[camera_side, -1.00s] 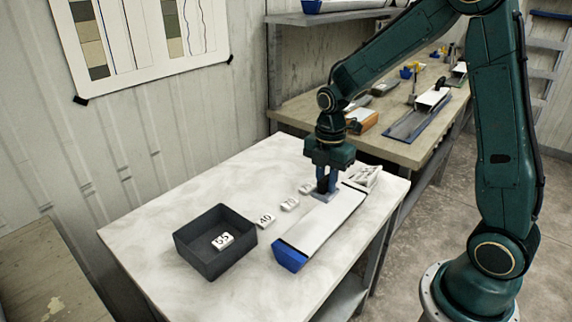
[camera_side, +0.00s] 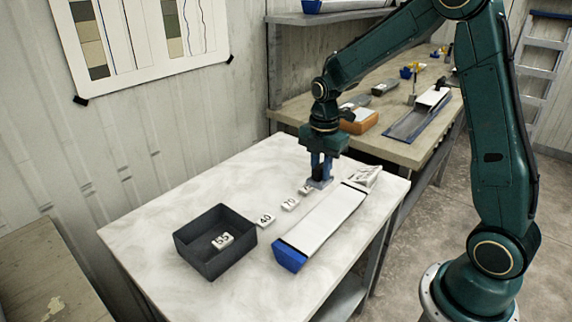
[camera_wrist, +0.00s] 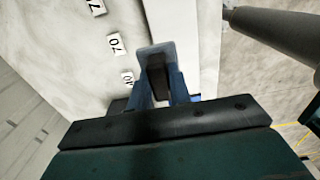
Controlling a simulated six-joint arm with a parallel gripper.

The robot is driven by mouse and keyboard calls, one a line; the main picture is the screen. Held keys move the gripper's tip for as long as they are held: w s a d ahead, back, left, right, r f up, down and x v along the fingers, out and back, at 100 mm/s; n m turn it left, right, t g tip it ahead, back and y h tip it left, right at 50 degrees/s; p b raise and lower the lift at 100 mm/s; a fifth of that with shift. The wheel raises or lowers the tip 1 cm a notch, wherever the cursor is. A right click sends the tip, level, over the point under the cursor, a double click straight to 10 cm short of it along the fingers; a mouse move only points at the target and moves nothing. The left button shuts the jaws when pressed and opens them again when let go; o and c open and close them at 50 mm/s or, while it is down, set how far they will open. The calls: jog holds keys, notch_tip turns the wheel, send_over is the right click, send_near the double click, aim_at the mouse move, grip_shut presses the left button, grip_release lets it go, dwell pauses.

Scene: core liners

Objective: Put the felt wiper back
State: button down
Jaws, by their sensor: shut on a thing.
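The felt wiper (camera_side: 319,184) is a small grey-blue pad with a dark grip block, also seen in the wrist view (camera_wrist: 157,48). My gripper (camera_side: 321,172) is shut on its grip block and points down. The wiper is at the left of the far part of the core liner (camera_side: 322,222), a long pale trough with a blue near end cap. It is low over the white table, near a number tag; I cannot tell whether it touches the table. In the wrist view my gripper (camera_wrist: 160,88) has the dark block between its blue fingers.
Number tags 40 (camera_side: 265,220) and 70 (camera_side: 290,204) lie left of the liner. A dark open tray (camera_side: 190,240) holds tag 55 (camera_side: 222,240). A crumpled white cloth-like thing (camera_side: 366,176) lies at the liner's far end. The table's left back is clear.

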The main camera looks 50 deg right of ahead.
jog(key=w+d+r, duration=0.3)
jog(key=w+d, duration=0.3)
jog(key=d, duration=0.4)
jog(key=w+d+r, duration=0.3)
jog(key=w+d, duration=0.3)
jog(key=d, duration=0.5)
jog(key=shift+d, duration=0.25)
jog(key=shift+s+f, duration=0.1)
notch_tip(320, 180, down, 16)
jog(key=shift+r, duration=0.2)
jog(key=shift+f, duration=0.1)
jog(key=shift+f, duration=2.05)
jog(key=shift+f, duration=0.1)
